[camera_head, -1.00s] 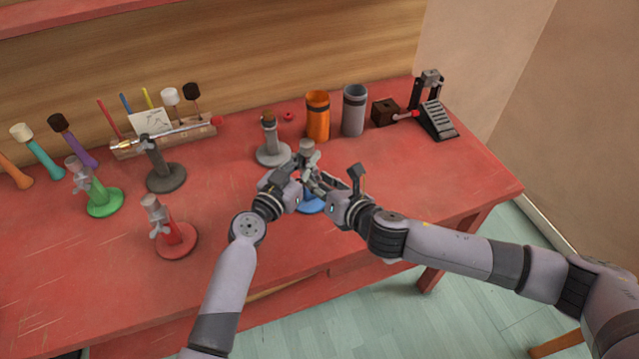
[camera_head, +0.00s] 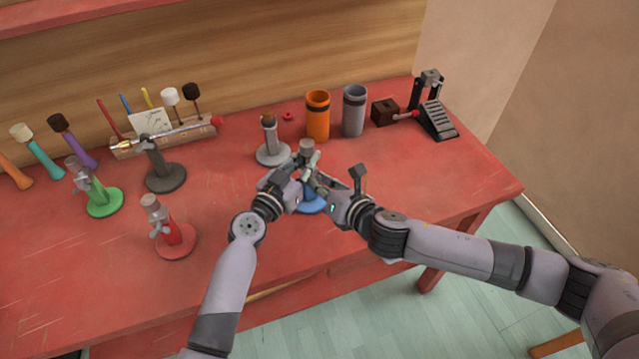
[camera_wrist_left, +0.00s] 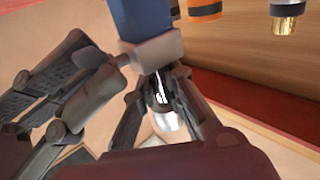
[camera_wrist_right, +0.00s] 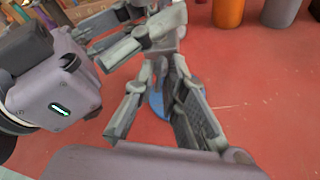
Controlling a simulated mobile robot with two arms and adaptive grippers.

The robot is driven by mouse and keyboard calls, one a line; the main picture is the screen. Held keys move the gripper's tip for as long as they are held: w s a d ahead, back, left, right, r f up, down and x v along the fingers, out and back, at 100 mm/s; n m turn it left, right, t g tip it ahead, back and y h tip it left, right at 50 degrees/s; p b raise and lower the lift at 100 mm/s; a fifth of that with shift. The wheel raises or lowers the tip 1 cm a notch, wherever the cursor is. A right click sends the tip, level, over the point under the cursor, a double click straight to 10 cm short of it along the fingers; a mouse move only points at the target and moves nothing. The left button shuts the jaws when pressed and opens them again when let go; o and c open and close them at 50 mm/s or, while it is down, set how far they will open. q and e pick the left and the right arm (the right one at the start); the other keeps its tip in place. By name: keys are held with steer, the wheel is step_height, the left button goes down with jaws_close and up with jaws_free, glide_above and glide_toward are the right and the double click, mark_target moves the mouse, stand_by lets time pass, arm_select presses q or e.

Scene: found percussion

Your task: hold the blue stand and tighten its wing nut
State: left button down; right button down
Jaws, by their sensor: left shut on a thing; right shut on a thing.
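The blue stand stands upright near the front edge of the red table, its round blue base (camera_head: 314,206) showing below my grippers and its grey clamp head (camera_head: 306,147) above them. My left gripper (camera_head: 302,175) is shut on the stand from the left. In the left wrist view the blue post (camera_wrist_left: 143,18) and a grey collar (camera_wrist_left: 155,50) show close to its fingers. My right gripper (camera_head: 325,186) is shut on the wing nut from the right, just below the clamp head. The wing nut is mostly hidden by the fingers. The blue base (camera_wrist_right: 160,101) also shows in the right wrist view.
A grey stand (camera_head: 272,153) is close behind. Red (camera_head: 175,241), green (camera_head: 103,202) and dark grey (camera_head: 166,178) stands are to the left. Orange (camera_head: 317,120) and grey (camera_head: 354,112) tubes, a brown block (camera_head: 385,112) and a pedal (camera_head: 437,120) stand at the back right. Front right is clear.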

steer(key=m+y, duration=0.2)
steer(key=m, duration=0.2)
steer(key=m+y, duration=0.2)
steer(key=m, duration=0.1)
steer(key=shift+d+f+m+t+y, duration=0.1)
steer(key=shift+f+m+t+y, duration=0.05)
steer(key=shift+m+t+y, duration=0.2)
stand_by(1.4)
steer(key=c, duration=1.8)
jaws_free()
steer(key=v, duration=1.2)
